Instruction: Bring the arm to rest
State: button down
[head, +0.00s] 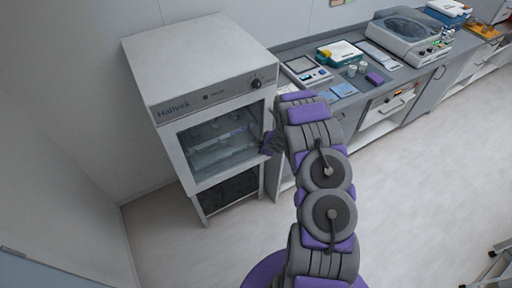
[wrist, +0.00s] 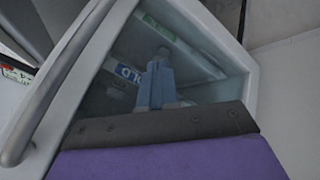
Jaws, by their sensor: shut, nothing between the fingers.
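My arm reaches up from the bottom of the head view and bends over toward the front of a white cabinet. My gripper (head: 267,145) is partly hidden behind the arm links, close to the right side of the cabinet's glass door (head: 215,147). It is shut and holds nothing. In the wrist view a purple and dark grey part of my gripper fills the bottom, in front of the glass. I cannot tell whether it touches the door.
The white cabinet (head: 200,62) stands left of my arm, its door looking closed. A curved grey handle (wrist: 45,95) runs along the left of the wrist view. The right floor is mostly clear.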

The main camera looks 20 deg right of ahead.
jog(key=s+d+r, duration=0.1)
jog(key=s+r, duration=0.1)
jog(key=r, duration=0.1)
jog(key=s+d+r, duration=0.1)
jog(key=shift+d+r+p, duration=0.15)
jog(key=shift+d+p, duration=0.15)
jog(key=s+d+r+m+g+h+b, duration=0.1)
jog(key=s+d+r+m+h, duration=0.1)
jog(key=r, duration=0.4)
jog(key=s+d+r+m+h+b, duration=0.1)
jog(key=r+h, duration=0.1)
jog(key=r, duration=0.4)
jog(key=s+a+r+m+g+h+b, duration=0.2)
jog(key=s+a+r+m, duration=0.15)
jog(key=s+r, duration=0.45)
jog(key=s+a+r+m+g+y+b, duration=0.1)
jog(key=s+a+r+g, duration=0.1)
jog(key=s+a, duration=0.5)
jog(key=s+a+r+m+g+y+b, duration=0.1)
jog(key=s+a, duration=0.6)
jog(key=s, duration=0.8)
jog(key=s+a+r+m+g+y+b, duration=0.2)
jog(key=s+a+g+y, duration=0.1)
jog(key=s+a, duration=0.5)
jog(key=s, duration=0.3)
jog(key=shift+s+r, duration=0.2)
jog(key=shift+r, duration=0.15)
